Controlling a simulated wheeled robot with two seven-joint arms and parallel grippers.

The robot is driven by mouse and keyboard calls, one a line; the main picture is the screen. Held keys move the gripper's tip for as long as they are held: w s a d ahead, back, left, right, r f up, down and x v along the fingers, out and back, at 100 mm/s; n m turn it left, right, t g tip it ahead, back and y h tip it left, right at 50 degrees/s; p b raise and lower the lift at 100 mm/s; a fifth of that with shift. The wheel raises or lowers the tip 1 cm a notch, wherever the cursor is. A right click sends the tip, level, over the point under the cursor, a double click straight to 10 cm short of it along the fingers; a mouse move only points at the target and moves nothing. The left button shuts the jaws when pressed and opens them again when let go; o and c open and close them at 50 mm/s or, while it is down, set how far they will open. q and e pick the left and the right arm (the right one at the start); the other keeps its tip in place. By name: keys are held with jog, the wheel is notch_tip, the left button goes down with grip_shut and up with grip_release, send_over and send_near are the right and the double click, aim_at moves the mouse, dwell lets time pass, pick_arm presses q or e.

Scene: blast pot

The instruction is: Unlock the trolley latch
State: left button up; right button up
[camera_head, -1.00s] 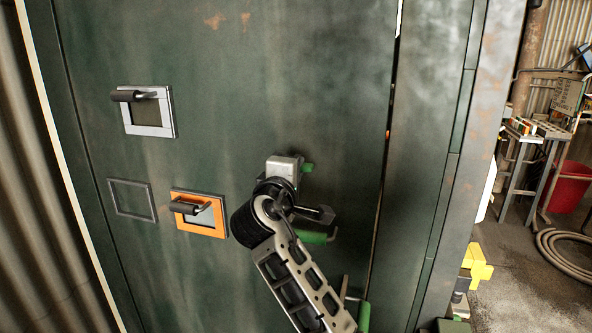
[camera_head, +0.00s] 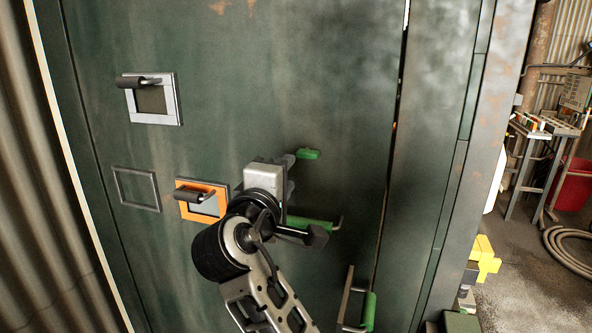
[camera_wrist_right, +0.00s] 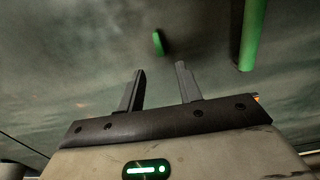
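My right gripper (camera_head: 288,172) is in front of the green door, just left of and below a small green-tipped latch lever (camera_head: 308,154). In the right wrist view its two fingers (camera_wrist_right: 160,68) are apart with nothing between them. The lever's green tip (camera_wrist_right: 157,42) shows beyond the fingertips, roughly in line with the gap. I cannot tell which part is the trolley latch itself. A horizontal green-gripped handle (camera_head: 318,225) is just below, partly hidden by my right wrist; a green bar (camera_wrist_right: 250,35) shows to the right in the wrist view. My left gripper is not in view.
A vertical green-gripped handle (camera_head: 369,311) sits lower right on the door. An orange-framed panel (camera_head: 184,213) is close left of my right wrist, with a grey-framed panel (camera_head: 170,112) above. A yellow part (camera_head: 484,262) stands right of the cabinet.

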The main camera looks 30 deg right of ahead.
jog(key=v, duration=0.6)
jog(key=shift+b, duration=0.45)
jog(key=shift+s, duration=0.1)
